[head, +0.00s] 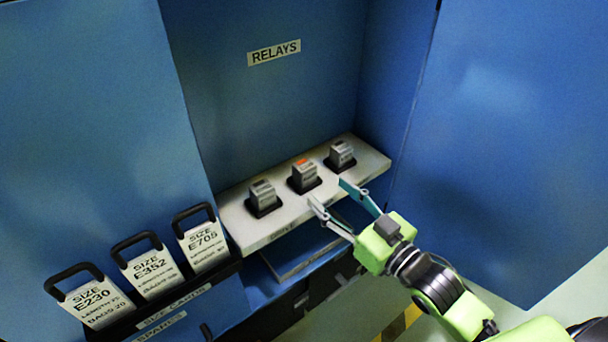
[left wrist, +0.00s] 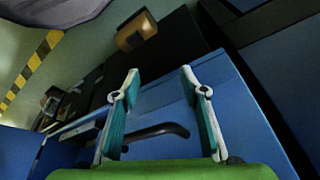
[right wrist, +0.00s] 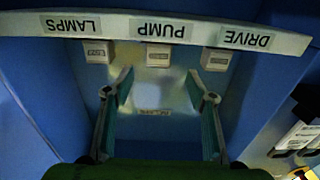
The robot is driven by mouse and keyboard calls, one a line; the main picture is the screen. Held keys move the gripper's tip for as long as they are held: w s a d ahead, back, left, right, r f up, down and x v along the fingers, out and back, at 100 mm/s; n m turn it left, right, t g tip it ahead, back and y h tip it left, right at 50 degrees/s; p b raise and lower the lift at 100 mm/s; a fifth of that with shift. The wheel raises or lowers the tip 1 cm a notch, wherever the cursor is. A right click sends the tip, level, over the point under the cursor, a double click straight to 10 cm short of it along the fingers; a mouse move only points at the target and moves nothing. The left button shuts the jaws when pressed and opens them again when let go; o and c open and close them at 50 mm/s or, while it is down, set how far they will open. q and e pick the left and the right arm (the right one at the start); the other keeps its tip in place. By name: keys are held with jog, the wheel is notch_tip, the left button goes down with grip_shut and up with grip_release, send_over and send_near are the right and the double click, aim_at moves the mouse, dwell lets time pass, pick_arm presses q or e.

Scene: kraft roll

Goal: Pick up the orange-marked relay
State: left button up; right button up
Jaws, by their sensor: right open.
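The orange-marked relay (head: 305,176) is a small grey block with an orange top mark. It sits in a black socket, the middle of three on the pale shelf (head: 243,226). In the right wrist view, the middle relay (right wrist: 158,55) shows near the PUMP label, its orange mark not visible. A plain grey relay (head: 263,194) stands to its left and another (head: 341,154) to its right. My right gripper (head: 329,193) is open and empty, in front of the shelf near the middle relay. My left gripper (left wrist: 160,76) is open and empty, outside the head view.
The shelf lies in a blue cabinet recess under a RELAYS label (head: 274,52). A blue panel (head: 500,130) stands to the right. Size cards with black handles (head: 152,275) stand in a rack at lower left. A dark handle (left wrist: 155,133) lies beyond my left fingers.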

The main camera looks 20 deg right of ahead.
aim_at(310, 174)
jog(key=x, duration=0.5)
jog(key=shift+b+x, duration=0.8)
jog(key=shift+x, duration=1.1)
jog(key=shift+w+a+f, duration=0.1)
jog(key=shift+w, duration=0.6)
pick_arm(q)
jog(key=shift+s+a+f, duration=0.1)
jog(key=shift+f, duration=0.4)
pick_arm(e)
jog(key=c, duration=1.2)
